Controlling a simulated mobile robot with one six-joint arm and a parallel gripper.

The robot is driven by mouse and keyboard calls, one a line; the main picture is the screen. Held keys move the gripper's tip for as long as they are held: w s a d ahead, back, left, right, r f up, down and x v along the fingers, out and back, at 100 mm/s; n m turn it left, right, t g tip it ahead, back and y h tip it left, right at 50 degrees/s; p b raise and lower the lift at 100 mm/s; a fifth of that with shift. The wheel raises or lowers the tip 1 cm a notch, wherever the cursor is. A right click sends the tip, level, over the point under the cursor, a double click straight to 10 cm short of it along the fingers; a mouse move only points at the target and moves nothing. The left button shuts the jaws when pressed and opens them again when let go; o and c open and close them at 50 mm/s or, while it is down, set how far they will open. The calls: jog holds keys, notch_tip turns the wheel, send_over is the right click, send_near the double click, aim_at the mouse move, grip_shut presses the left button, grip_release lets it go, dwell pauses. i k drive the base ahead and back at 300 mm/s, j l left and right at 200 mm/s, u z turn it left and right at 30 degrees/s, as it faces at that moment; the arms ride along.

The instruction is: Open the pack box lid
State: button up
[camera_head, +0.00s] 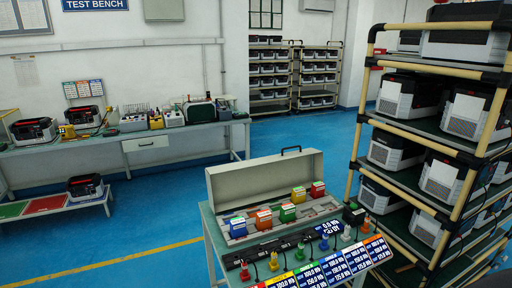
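A grey-beige box-like shell (262,178) with a black handle on its top edge stands at the back of the green-framed bench in front of me. It looks like the pack box's lid standing upright, with its hollow side towards me, but I cannot tell for certain whether it is a raised lid or a closed box. Right in front of it, several coloured packs sit in a grey slotted tray, among them an orange pack (263,219) and a red pack (317,190). My gripper is not in view.
Coloured connectors and label cards (325,272) line the bench's front. A tall rack (425,150) of white-and-black units stands close on the right. A test bench (150,143) runs along the left wall. Blue floor (160,215) is open to the left.

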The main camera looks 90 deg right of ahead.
aim_at(234, 185)
jog(key=i+l+z, duration=0.2)
jog(key=i+z, duration=0.6)
jog(key=z, duration=0.15)
jog(key=i+z, duration=0.45)
jog(key=i+j+z, duration=0.3)
jog(key=z, duration=0.15)
jog(key=i+l+z, duration=0.25)
jog(key=z, duration=0.25)
jog(key=i+l+z, duration=0.1)
jog(key=i+z, duration=0.25)
jog(key=z, duration=0.15)
jog(key=i+z, duration=0.3)
jog(key=z, duration=0.2)
jog(key=i+j+z, duration=0.1)
jog(key=i+z, duration=0.2)
jog(key=z, duration=0.2)
jog(key=i+j+z, duration=0.2)
jog(key=z, duration=0.3)
jog(key=i+z, duration=0.1)
jog(key=i, duration=0.25)
